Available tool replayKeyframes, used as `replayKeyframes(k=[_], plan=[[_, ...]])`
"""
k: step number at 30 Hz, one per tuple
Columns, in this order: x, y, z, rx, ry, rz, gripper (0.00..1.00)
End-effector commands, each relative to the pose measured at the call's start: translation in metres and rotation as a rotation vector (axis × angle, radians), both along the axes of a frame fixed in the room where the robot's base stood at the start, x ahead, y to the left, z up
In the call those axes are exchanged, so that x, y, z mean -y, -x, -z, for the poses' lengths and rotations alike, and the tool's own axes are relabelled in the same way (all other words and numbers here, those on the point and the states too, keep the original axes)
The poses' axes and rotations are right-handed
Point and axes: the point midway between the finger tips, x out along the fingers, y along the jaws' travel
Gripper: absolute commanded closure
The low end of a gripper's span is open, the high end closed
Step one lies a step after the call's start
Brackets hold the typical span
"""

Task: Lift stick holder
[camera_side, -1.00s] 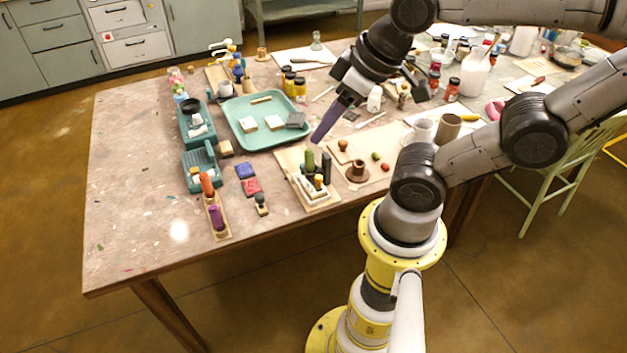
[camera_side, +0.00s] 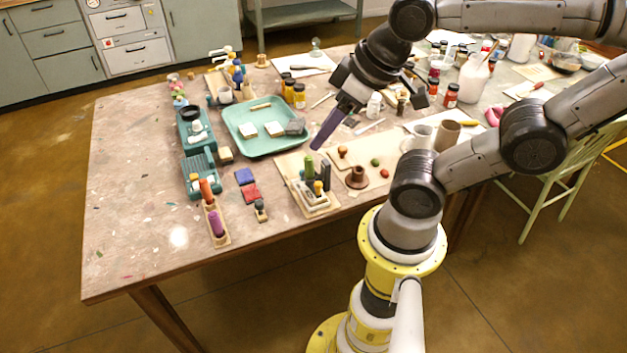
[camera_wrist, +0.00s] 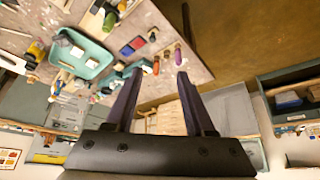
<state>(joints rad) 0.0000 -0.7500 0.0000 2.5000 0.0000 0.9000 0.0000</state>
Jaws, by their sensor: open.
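A narrow wooden stick holder (camera_side: 224,239) with an orange stick (camera_side: 206,191) and a purple stick (camera_side: 216,222) stands near the table's front left edge. A second, pale holder (camera_side: 312,200) with upright green, dark and yellow sticks sits on a board at the front middle; I cannot tell which holder is meant. My gripper (camera_side: 317,146) is open and empty, above the table and apart from both; its purple fingers also show in the wrist view (camera_wrist: 160,76).
A teal tray (camera_side: 236,130) with pale and grey blocks lies behind. Blue and red pads (camera_side: 247,184) and a small stamp (camera_side: 261,211) lie between the holders. A brown spool-like piece (camera_side: 357,178) is right of the pale holder.

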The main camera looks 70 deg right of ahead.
Motion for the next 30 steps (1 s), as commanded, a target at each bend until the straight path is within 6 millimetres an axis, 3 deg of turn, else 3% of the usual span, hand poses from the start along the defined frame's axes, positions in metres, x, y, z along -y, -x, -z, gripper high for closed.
replayKeyframes(k=[7, 13, 17, 21, 25, 30], plan=[[0.000, -0.001, -0.001, 0.003, -0.062, 0.115, 0.46], [0.009, -0.021, -0.001, -0.057, -0.248, 0.546, 0.46], [0.033, -0.042, 0.018, -0.157, -0.350, 0.954, 0.46], [0.068, -0.056, 0.051, -0.271, -0.398, 1.345, 0.46], [0.090, -0.055, 0.075, -0.352, -0.389, 1.487, 0.46], [0.101, -0.049, 0.088, -0.391, -0.384, 1.541, 0.46]])
